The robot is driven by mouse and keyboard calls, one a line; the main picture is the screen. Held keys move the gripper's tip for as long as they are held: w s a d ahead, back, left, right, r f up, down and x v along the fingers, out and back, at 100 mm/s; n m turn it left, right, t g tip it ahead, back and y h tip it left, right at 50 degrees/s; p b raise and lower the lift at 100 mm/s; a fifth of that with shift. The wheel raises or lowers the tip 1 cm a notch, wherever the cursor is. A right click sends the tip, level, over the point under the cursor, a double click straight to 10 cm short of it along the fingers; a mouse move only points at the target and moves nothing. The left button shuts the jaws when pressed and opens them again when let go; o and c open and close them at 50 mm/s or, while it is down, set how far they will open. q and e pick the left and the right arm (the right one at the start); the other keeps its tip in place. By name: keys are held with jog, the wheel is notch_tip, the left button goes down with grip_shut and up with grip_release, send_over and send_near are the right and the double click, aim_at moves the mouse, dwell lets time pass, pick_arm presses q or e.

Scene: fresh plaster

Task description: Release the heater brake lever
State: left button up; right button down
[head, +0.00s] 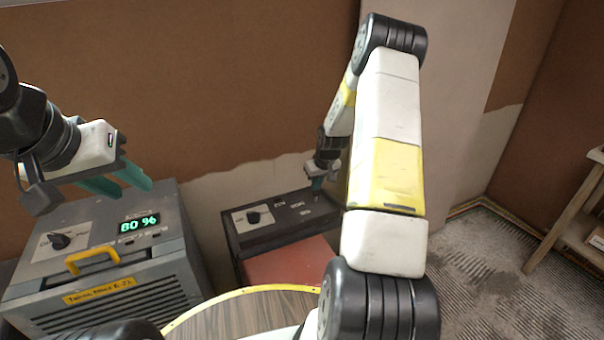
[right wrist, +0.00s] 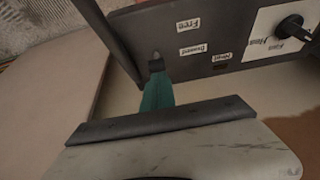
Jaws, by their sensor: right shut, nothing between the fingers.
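The heater (head: 275,222) is a dark-topped box with a reddish front, in the middle of the head view. Its top also shows in the right wrist view (right wrist: 135,30), with a "Free" label (right wrist: 188,25) and two smaller labels. A small dark lever tip (right wrist: 156,64) sits by that label, right at my right gripper's fingertips (right wrist: 157,78). My right gripper (head: 316,186) is shut with nothing between its fingers, low at the heater top's right end. The fingers hide part of the lever, so contact is unclear. My left gripper (head: 122,182) is open and empty, above the grey unit at left.
The grey unit (head: 100,260) at left has an "80 %" display (head: 138,223), a yellow handle (head: 92,258) and a knob. A knob (head: 253,217) sits on the heater's white panel. A round wood-grain top (head: 240,315) is in front. A wooden shelf (head: 575,215) stands at right.

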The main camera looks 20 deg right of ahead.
jog(key=shift+s+d+f, duration=0.1)
jog(key=shift+s+f, duration=0.55)
jog(key=shift+f, duration=0.05)
jog(key=w+v, duration=0.1)
jog(key=v, duration=1.1)
jog(key=shift+r, duration=0.45)
jog(key=shift+w, duration=0.15)
